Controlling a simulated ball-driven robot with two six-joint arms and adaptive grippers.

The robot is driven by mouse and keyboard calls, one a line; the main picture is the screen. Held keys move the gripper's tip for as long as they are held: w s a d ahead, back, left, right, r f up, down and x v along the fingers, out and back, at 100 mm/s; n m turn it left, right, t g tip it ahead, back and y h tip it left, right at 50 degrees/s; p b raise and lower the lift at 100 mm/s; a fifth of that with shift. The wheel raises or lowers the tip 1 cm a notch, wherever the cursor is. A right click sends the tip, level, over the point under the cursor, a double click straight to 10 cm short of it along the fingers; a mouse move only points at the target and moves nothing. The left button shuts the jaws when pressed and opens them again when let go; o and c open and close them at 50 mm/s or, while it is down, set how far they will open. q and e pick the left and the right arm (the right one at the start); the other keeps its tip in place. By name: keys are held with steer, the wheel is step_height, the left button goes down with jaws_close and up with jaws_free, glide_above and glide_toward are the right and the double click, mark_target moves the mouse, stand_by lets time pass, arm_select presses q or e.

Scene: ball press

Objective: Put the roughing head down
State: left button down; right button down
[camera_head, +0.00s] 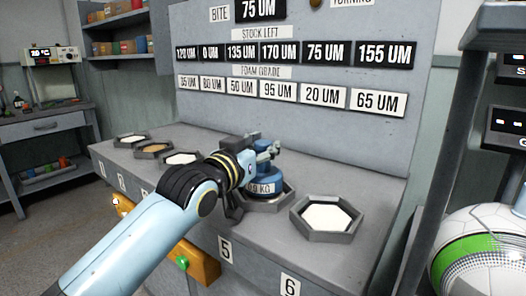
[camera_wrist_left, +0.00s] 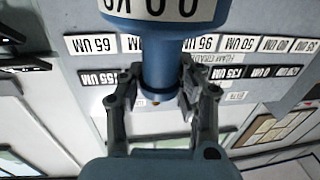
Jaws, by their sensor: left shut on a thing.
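The roughing head (camera_head: 264,180) is a blue, round piece with a white weight label. It is upright at the hexagonal tray above number 5 (camera_head: 284,205). I cannot tell whether its base touches the tray floor. My left gripper (camera_head: 268,150) is shut on its narrow upper part, and my arm hides part of it. In the left wrist view the fingers (camera_wrist_left: 163,92) close on both sides of the blue neck, and the label shows on the wider blue body (camera_wrist_left: 170,12). My right gripper is out of view.
The hexagonal tray above number 6 (camera_head: 327,217) holds a white disc and stands just to the right. Several similar trays, one with a tan disc (camera_head: 153,148), line the bench to the left. A grey panel (camera_head: 300,130) with labels rises behind. A white and green ball (camera_head: 480,255) is at right.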

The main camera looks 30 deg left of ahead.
arm_select(q)
steer(key=shift+f, duration=0.1)
stand_by(0.3)
steer(key=c, duration=0.9)
jaws_free()
steer(key=shift+f, duration=0.15)
steer(key=s, duration=1.2)
